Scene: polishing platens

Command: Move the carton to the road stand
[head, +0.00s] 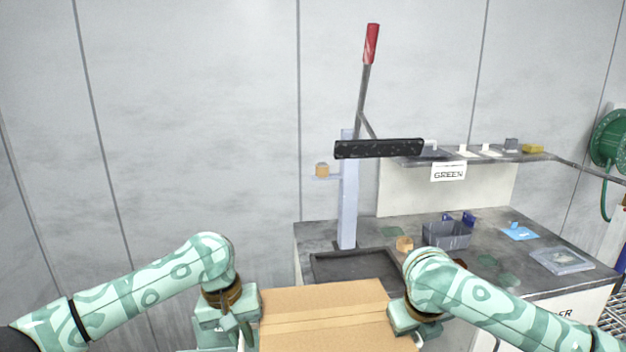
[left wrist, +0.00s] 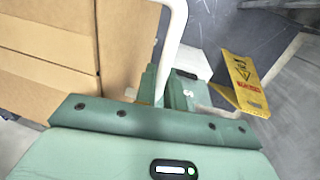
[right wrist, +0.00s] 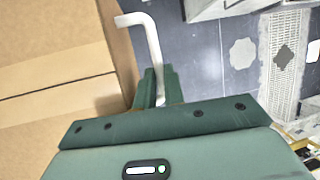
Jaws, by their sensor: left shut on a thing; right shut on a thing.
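The brown carton (head: 325,312) is low in the middle of the head view, between my two grippers; its lower part is out of frame. It fills the left side of the left wrist view (left wrist: 45,50) and of the right wrist view (right wrist: 50,60). My left gripper (left wrist: 160,85) is shut on a white bent handle (left wrist: 174,45) beside the carton. My right gripper (right wrist: 158,88) is shut on another white bent handle (right wrist: 151,42) at the carton's other side. How the handles join the carton is hidden. I cannot identify the road stand.
A dark-topped bench (head: 380,238) stands ahead, with a black tray (head: 355,266), a grey bin (head: 447,234) and a lever press (head: 348,200). A shelf with a GREEN sign (head: 449,172) is behind. A yellow caution sign (left wrist: 245,82) stands on the floor.

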